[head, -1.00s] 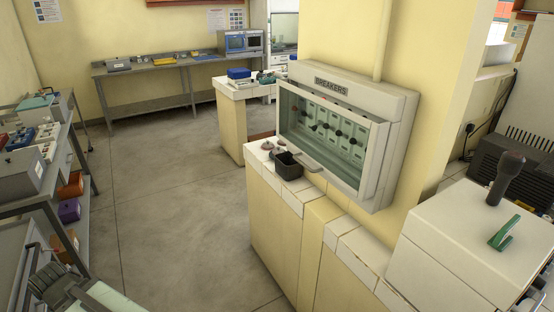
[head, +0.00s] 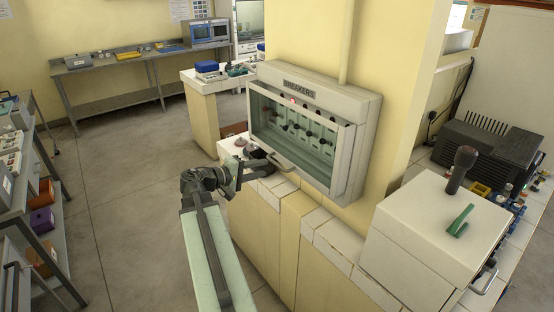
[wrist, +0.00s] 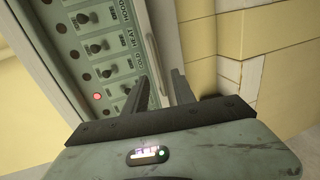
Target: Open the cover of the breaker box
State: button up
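The breaker box (head: 362,100), labelled BREAKERS, is fixed to the yellow wall in the head view. Its clear framed cover (head: 345,165) looks shut over the switches, with a bar handle (head: 283,170) at its lower edge. My gripper (head: 248,166) is just left of the handle, low in front of the box. In the wrist view my gripper (wrist: 162,80) has its two dark fingers apart, with nothing seen held between them. The handle (wrist: 155,58) shows just beyond the fingertips; whether they touch it I cannot tell. Switches and a lit red light show behind the cover.
The tiled counter (head: 325,240) runs under the box, close below my gripper. A white box (head: 420,225) with a green handle stands at right. A shelf rack (head: 40,200) is at far left. The floor (head: 130,200) between is clear.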

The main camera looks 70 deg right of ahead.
aim_at(276, 164)
jog(key=b+x, duration=0.1)
jog(key=x, duration=0.7)
jog(key=shift+s+r+b, duration=0.1)
jog(key=shift+b, duration=0.25)
grip_shut()
dwell(1.0)
